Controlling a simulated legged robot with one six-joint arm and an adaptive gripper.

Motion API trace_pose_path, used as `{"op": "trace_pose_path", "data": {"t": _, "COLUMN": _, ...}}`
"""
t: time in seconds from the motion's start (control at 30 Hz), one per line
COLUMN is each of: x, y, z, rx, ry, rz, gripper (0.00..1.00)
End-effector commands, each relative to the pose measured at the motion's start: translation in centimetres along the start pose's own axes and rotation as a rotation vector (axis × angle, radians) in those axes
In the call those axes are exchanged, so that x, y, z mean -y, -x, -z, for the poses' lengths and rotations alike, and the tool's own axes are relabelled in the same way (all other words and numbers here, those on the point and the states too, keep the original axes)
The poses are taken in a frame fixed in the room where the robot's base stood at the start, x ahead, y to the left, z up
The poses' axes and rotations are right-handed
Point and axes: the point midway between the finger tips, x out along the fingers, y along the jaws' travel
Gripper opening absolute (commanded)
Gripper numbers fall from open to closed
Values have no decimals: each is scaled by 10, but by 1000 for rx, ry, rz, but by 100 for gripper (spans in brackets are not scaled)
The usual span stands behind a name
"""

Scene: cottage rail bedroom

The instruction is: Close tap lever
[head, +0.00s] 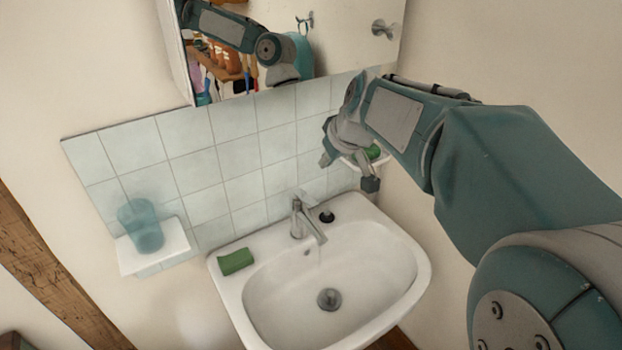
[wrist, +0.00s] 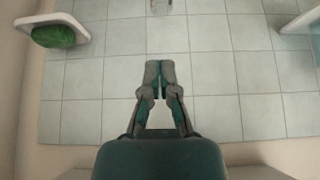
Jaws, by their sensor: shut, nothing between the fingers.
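The chrome tap (head: 306,220) stands at the back of the white washbasin (head: 424,262). Its lever (head: 297,201) is on top and small in the head view; I cannot tell its exact angle. Whether water runs from the spout is unclear. Part of a shiny fitting, seemingly the tap (wrist: 161,6), shows at the top edge of the wrist view. My gripper (head: 327,158) is above and slightly right of the tap, in front of the tiles, apart from it. In the wrist view my gripper (wrist: 161,79) has its fingertips together with nothing between them.
A small black round thing (head: 327,216) sits right of the tap. A blue cup (head: 142,226) stands on the left shelf (head: 150,258). Another shelf with something green (head: 373,152) is behind my gripper. A mirror (head: 345,35) hangs above.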

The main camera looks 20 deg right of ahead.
Motion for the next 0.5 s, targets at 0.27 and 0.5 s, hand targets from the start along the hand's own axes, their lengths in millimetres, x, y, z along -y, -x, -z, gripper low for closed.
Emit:
{"op": "trace_pose_path", "data": {"t": 0.27, "x": 3, "y": -47, "z": -2, "rx": 6, "ry": 1, "rz": 1, "gripper": 0}}
{"op": "trace_pose_path", "data": {"t": 0.5, "x": 2, "y": -92, "z": -2, "rx": 6, "ry": -1, "rz": 1, "gripper": 0}}
